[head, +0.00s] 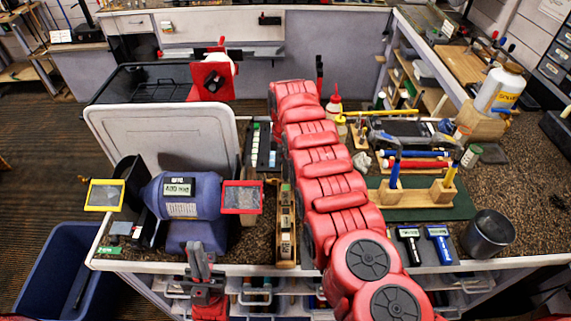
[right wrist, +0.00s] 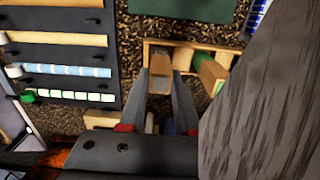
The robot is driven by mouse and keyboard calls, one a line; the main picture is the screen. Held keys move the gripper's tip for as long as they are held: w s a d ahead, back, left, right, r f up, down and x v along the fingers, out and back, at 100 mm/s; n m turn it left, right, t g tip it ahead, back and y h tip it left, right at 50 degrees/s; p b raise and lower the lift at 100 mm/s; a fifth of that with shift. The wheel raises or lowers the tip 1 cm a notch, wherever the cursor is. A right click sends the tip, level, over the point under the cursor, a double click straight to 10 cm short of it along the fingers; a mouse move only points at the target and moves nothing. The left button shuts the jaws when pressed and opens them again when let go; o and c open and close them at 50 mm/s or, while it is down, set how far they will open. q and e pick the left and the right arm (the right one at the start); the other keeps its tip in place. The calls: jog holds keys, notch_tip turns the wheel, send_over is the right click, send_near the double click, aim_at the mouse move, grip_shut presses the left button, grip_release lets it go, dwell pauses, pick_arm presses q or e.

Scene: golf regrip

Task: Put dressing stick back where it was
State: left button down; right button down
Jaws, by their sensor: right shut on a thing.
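In the right wrist view my right gripper (right wrist: 161,82) is shut on a tan, block-shaped piece (right wrist: 160,66), which I take for the dressing stick. It lies over a narrow wooden rack (right wrist: 152,43); I cannot tell whether it touches the rack's floor. The wooden rack also shows in the head view (head: 286,228), beside the blue bench grinder (head: 188,195). In the head view the right gripper is hidden by my red arm. My left gripper (head: 196,250) is at the bottom, in front of the bench edge; its finger gap is unclear.
A black tray of tape strips (right wrist: 62,50) lies left of the rack in the right wrist view. A large grey, streaked surface fills that view's right side. In the head view a green mat (head: 430,208), a dark cup (head: 488,233) and several tools crowd the right of the bench.

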jog(key=c, duration=0.6)
grip_release()
jog(key=shift+r+b, duration=0.4)
notch_tip(320, 180, up, 7)
jog(key=b, duration=0.3)
jog(key=shift+f, duration=0.2)
jog(key=shift+d+r+p, duration=0.1)
jog(key=shift+r+p, duration=0.3)
jog(key=shift+r, duration=0.6)
notch_tip(320, 180, up, 3)
jog(key=p, duration=0.2)
jog(key=shift+s+f+p, duration=0.1)
jog(key=shift+f+p, duration=0.05)
jog(key=shift+p, duration=0.2)
